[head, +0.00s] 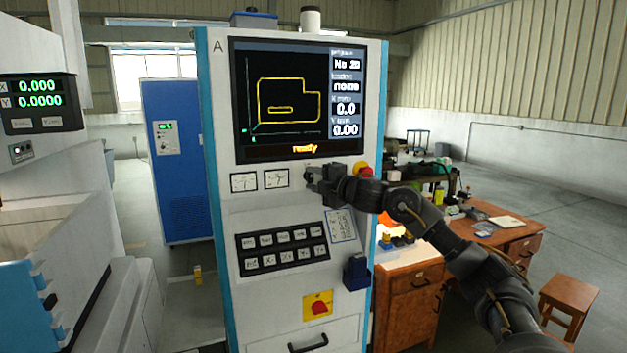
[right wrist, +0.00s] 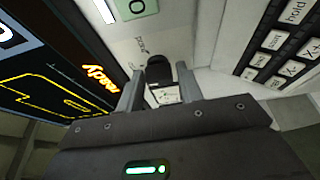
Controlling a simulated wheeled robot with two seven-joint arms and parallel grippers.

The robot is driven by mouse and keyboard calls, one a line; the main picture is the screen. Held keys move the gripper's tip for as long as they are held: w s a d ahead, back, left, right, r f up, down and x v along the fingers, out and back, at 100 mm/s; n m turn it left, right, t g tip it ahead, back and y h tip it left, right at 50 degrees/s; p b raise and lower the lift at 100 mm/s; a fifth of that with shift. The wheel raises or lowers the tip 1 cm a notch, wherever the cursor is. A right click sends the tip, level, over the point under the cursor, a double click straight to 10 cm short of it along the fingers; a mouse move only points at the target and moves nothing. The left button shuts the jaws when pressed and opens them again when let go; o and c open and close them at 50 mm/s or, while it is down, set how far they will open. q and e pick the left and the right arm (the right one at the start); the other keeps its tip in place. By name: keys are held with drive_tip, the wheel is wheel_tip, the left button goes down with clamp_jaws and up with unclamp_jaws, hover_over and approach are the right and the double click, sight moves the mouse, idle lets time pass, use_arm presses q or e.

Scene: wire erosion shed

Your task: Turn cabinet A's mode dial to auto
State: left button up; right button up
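Cabinet A (head: 222,130) stands upright in the middle of the head view, with the letter A at its top left. My right gripper (head: 309,178) is at the front panel below the screen, right of two small meters, and covers most of the dial there. In the right wrist view, a dark knob, which looks like the mode dial (right wrist: 158,70), lies between the tips of my right gripper (right wrist: 160,76). The fingers stand apart around it; contact is not clear. The dial's setting and its small labels cannot be read. My left gripper is not in view.
The cabinet's screen (head: 285,95) shows a yellow outline and "ready". A red emergency button (head: 363,170) is close to the right wrist. A key panel (head: 282,248) and a yellow-backed red switch (head: 318,305) are lower. A wooden desk (head: 410,280) stands at right.

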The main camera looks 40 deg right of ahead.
drive_tip(key=shift+o, duration=1.2)
drive_tip(key=shift+s, duration=0.15)
drive_tip(key=shift+s+f+b, duration=0.15)
drive_tip(key=shift+s+b, duration=0.2)
drive_tip(key=shift+b, duration=0.05)
drive_tip(key=s+b, duration=0.5)
drive_tip(key=s, duration=0.4)
drive_tip(key=shift+s+d+r, duration=0.2)
drive_tip(key=shift+s+d, duration=0.1)
drive_tip(key=shift+s, duration=0.1)
